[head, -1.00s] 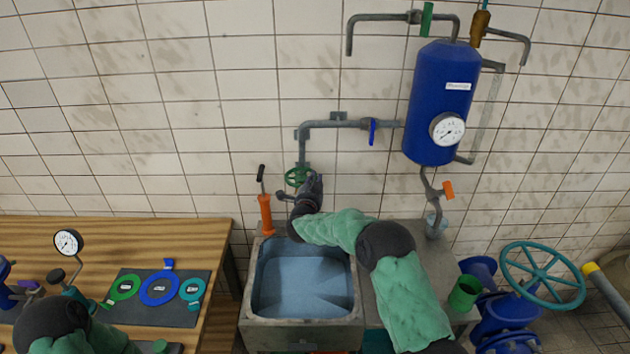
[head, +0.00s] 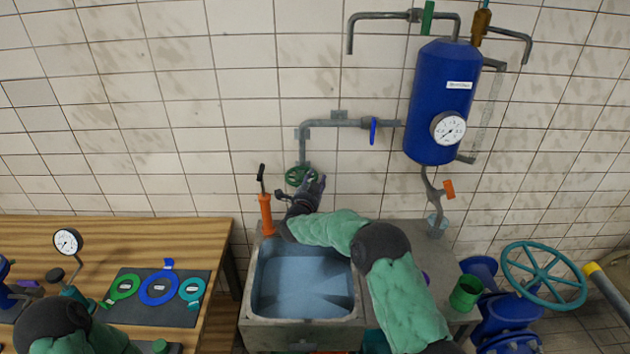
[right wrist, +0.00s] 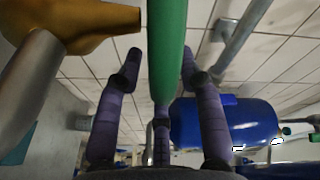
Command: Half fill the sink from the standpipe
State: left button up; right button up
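The stone sink (head: 302,333) stands against the tiled wall with bluish water (head: 300,285) in it; its exact level is hard to read. The standpipe (head: 303,145) comes down the wall behind the sink, with a green handwheel (head: 296,177) on it. My right gripper (head: 314,184) is at the wheel's right side. In the right wrist view, its purple fingers (right wrist: 160,65) are spread on both sides of a green bar-like part (right wrist: 167,50), with gaps visible. The spout and any water stream are hidden or too small to tell. My left gripper is not visible.
An orange hand pump (head: 266,214) stands at the sink's back left corner. A blue-handled valve (head: 373,130) sits on the pipe leading to the blue tank (head: 437,100). A wooden bench (head: 190,235) with coloured rings is at left. A green cup (head: 465,293) stands at right.

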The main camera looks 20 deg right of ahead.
jog(key=v, duration=1.1)
jog(key=shift+s+a, duration=0.25)
jog(key=shift+s, duration=0.05)
